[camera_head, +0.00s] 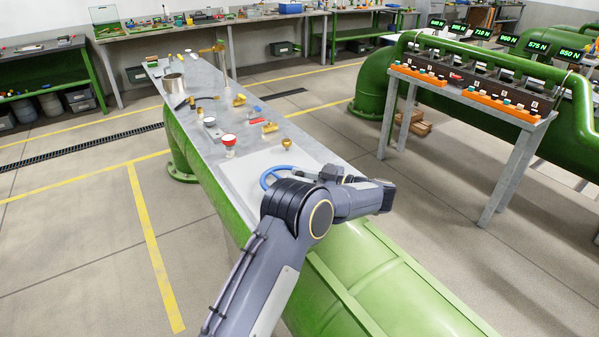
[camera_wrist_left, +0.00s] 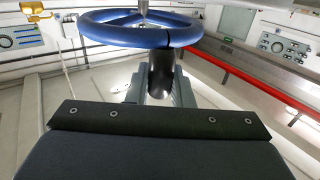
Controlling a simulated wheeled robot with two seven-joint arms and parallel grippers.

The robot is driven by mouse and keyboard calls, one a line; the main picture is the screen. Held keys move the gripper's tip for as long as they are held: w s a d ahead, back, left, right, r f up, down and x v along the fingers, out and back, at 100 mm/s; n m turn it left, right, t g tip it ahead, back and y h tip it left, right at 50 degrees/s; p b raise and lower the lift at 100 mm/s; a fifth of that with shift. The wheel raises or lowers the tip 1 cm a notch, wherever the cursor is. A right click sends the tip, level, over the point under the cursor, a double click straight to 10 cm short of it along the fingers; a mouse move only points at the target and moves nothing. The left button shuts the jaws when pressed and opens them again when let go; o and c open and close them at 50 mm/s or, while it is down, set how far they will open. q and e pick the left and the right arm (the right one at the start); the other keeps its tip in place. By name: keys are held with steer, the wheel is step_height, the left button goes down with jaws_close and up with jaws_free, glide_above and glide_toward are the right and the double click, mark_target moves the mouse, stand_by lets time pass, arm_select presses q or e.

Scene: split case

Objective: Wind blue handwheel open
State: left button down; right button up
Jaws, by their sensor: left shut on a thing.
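The blue handwheel (camera_head: 266,177) is in the head view at the near end of the grey bench top, partly hidden behind my left arm. In the left wrist view its blue rim and spokes (camera_wrist_left: 112,33) fill the top of the picture, around a grey metal stem. My left gripper (camera_head: 318,174) is at the wheel's right side in the head view. The exact finger contact is partly hidden. My right gripper is not in view.
A side table with orange racks (camera_head: 500,107) stands at the right beside green pipes (camera_head: 375,85). The floor at left is clear.

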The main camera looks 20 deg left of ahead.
arm_select(q)
steer(key=shift+w+d+r+n+g+p, duration=0.1)
steer(key=shift+w+n+g+p, duration=0.15)
steer(key=shift+n+g, duration=0.3)
steer(key=shift+w+n+g+p, duration=0.2)
steer(key=shift+n+g, duration=0.15)
steer(key=shift+g, duration=0.3)
steer(key=c, duration=1.3)
jaws_free()
steer(key=w+d, duration=0.1)
steer(key=d, duration=0.6)
steer(key=shift+w+d, duration=0.2)
steer(key=shift+d, duration=0.15)
